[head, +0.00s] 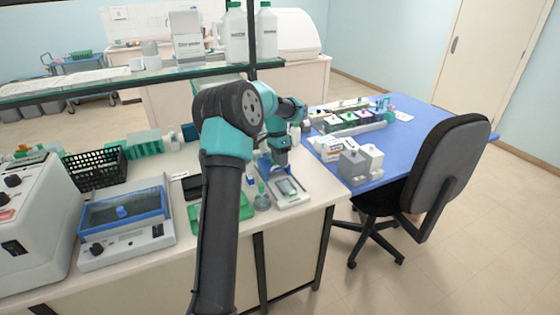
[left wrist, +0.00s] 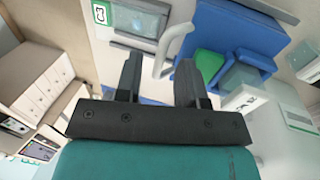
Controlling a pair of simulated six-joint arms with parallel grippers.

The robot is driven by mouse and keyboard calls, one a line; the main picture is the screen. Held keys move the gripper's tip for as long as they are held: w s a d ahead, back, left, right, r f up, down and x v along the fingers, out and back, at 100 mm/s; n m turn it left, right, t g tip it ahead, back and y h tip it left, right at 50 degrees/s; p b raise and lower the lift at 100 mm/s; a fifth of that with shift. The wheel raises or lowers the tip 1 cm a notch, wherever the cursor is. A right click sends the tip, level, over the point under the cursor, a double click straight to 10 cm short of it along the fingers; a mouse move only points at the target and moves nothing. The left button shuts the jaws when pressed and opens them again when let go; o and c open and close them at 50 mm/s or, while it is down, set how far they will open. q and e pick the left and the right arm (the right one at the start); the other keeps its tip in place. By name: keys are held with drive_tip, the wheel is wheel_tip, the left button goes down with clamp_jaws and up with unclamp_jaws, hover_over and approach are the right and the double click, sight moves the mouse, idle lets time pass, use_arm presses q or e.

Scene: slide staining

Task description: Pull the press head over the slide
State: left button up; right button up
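The press is a pale base (head: 289,196) with a greenish, slide-like plate (head: 290,186) on it and a blue part (head: 264,165) behind. My left gripper (head: 283,160) points down just behind the plate, close to the blue part. In the left wrist view its two black fingers (left wrist: 158,68) are apart with nothing clamped between them. A light grey bent handle (left wrist: 175,46) lies just beyond the fingertips; I cannot tell if they touch. The plate (left wrist: 140,20) shows beyond them, and a blue block (left wrist: 228,42) is at right. My right gripper is not in view.
A green tray (head: 203,222) and a small bottle (head: 262,198) stand left of the press. A blue-lidded instrument (head: 125,225) and a black basket (head: 94,168) are farther left.

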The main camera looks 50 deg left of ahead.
use_arm(q)
drive_tip(key=shift+f, duration=0.3)
drive_tip(key=shift+c, duration=0.4)
clamp_jaws()
drive_tip(key=shift+d, duration=0.1)
